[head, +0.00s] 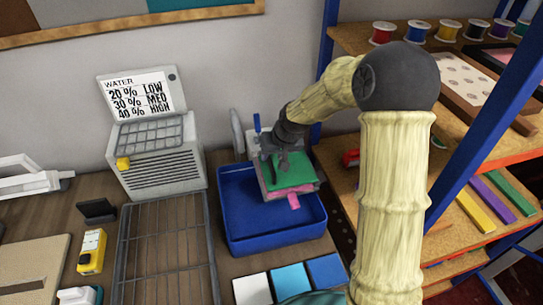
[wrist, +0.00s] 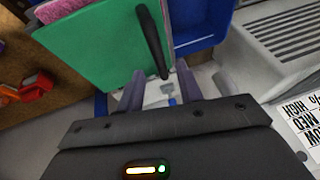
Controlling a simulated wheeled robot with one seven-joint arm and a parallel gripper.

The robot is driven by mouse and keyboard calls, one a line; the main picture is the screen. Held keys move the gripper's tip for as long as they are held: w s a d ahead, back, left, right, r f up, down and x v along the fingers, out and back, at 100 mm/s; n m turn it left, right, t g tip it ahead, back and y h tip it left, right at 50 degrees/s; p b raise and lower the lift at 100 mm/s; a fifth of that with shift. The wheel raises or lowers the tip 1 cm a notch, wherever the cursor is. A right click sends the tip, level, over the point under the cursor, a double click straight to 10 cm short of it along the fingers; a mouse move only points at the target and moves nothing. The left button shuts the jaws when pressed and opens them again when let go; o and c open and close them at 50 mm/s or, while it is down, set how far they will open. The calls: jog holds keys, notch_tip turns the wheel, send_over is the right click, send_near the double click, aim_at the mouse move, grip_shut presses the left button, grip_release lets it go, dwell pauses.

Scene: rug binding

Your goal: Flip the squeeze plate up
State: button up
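The squeeze plate is a flat green plate (head: 292,172) over the blue tub, with pink material (head: 293,201) showing at its front edge. In the wrist view the green plate (wrist: 95,50) fills the upper left, and a black bar handle (wrist: 152,38) runs across it. My gripper (head: 281,152) is at the plate's back edge in the head view. In the wrist view my gripper (wrist: 158,88) has its two fingers apart, with the handle's near end in line with the gap. I cannot tell whether they touch it.
The blue tub (head: 232,215) stands beneath the plate. A grey machine with a water-percentage sign (head: 140,95) and a wire rack (head: 165,255) are to the left. Shelves with thread spools (head: 383,33) and a blue post (head: 490,120) stand close on the right.

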jog(key=shift+x, duration=1.4)
grip_shut()
jog(key=shift+w+r, duration=0.1)
